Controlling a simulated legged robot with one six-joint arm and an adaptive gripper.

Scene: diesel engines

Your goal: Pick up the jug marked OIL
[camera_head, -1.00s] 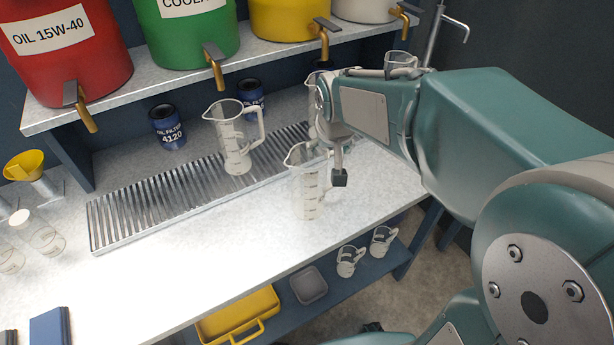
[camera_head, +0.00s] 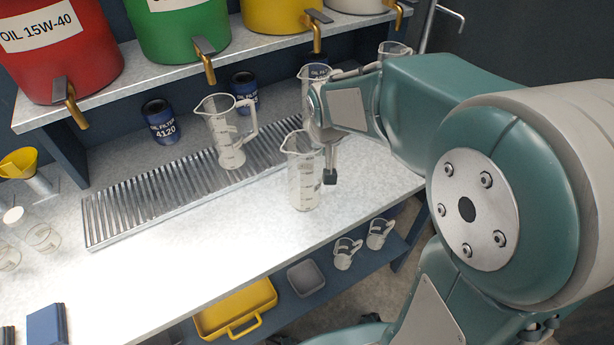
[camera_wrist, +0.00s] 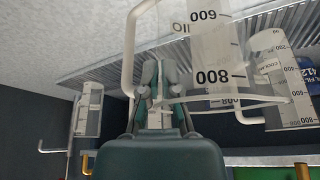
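A clear measuring jug (camera_head: 304,178) stands upright on the counter, in front of the drip tray, in the head view. In the wrist view this near jug (camera_wrist: 214,45) fills the upper middle, with upside-down lettering that reads OIL and its pale handle at the left. My gripper (camera_head: 330,177) is at the jug's right side, by the handle, fingers down. In the wrist view the fingers (camera_wrist: 160,78) show a narrow gap with nothing clearly held. The far finger is hidden in the head view.
Another jug (camera_head: 229,138) stands on the drip tray (camera_head: 130,207); the wrist view shows a jug marked COOL (camera_wrist: 272,75). A further jug (camera_head: 314,75) stands behind my wrist. Oil filters (camera_head: 161,122) are at the back.

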